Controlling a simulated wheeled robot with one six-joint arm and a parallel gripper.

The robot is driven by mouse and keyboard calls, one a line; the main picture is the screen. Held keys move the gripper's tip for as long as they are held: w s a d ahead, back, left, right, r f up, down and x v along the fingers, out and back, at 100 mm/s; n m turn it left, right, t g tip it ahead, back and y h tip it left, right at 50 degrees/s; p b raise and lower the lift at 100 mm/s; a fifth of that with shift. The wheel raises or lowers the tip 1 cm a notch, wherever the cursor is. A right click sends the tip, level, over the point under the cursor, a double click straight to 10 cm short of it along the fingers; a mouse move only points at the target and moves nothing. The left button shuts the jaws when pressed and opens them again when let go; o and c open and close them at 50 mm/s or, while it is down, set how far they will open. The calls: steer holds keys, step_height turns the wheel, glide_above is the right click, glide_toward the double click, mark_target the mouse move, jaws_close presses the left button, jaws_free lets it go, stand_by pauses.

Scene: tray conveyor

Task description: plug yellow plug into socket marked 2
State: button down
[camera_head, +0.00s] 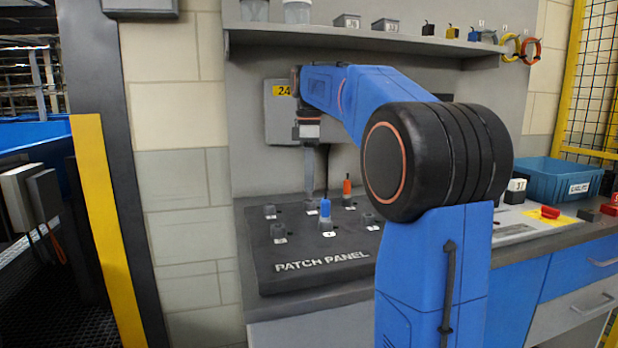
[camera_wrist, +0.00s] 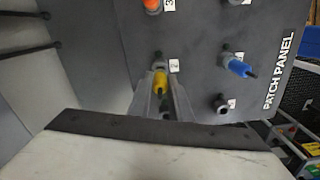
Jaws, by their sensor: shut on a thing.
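The yellow plug (camera_wrist: 160,82) is between the two fingers of my gripper (camera_wrist: 162,100), which is shut on it. In the wrist view it lines up with a grey socket (camera_wrist: 157,57) just beyond it; I cannot tell whether its tip is inside. The small white label (camera_wrist: 173,66) beside that socket seems to read 2, turned sideways. In the head view my gripper (camera_head: 309,190) points down over the patch panel (camera_head: 262,250), and the yellow plug cannot be made out there.
A blue plug (camera_head: 325,208) and an orange plug (camera_head: 347,186) stand in other sockets; they also show in the wrist view as blue (camera_wrist: 239,68) and orange (camera_wrist: 151,4). An empty socket (camera_wrist: 221,104) lies nearby. A shelf (camera_head: 340,40) runs above, and a blue bin (camera_head: 560,180) stands right.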

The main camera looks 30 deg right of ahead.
steer(key=shift+f, duration=1.35)
steer(key=c, duration=1.5)
jaws_free()
steer(key=shift+c, duration=0.2)
steer(key=shift+r, duration=0.1)
step_height(320, 180, up, 12)
steer(key=shift+f, duration=0.1)
